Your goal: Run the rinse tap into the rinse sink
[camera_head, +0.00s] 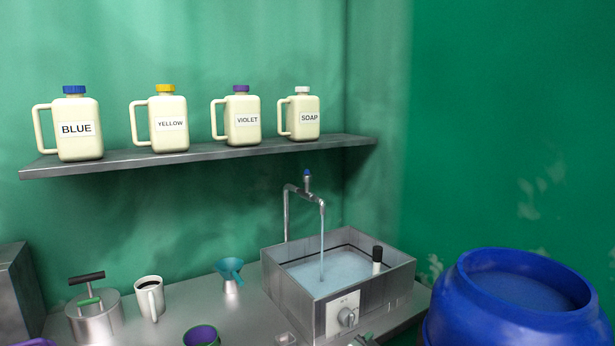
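The rinse sink (374,298) is a square steel basin on the counter. Pale water (345,268) lies in it and the stream falls into this water. A dark-topped upright plug or pipe (377,258) stands at the basin's right side. A round knob (347,317) is on its front face. Neither of my grippers shows in the head view.
A blue drum (480,325) with liquid stands right of the sink. A steel shelf (200,155) above holds jugs labelled BLUE (80,140), YELLOW (170,138), VIOLET (243,132) and SOAP (305,128). On the counter are a lidded pot (95,322), white mug (150,300) and teal funnel (230,270).

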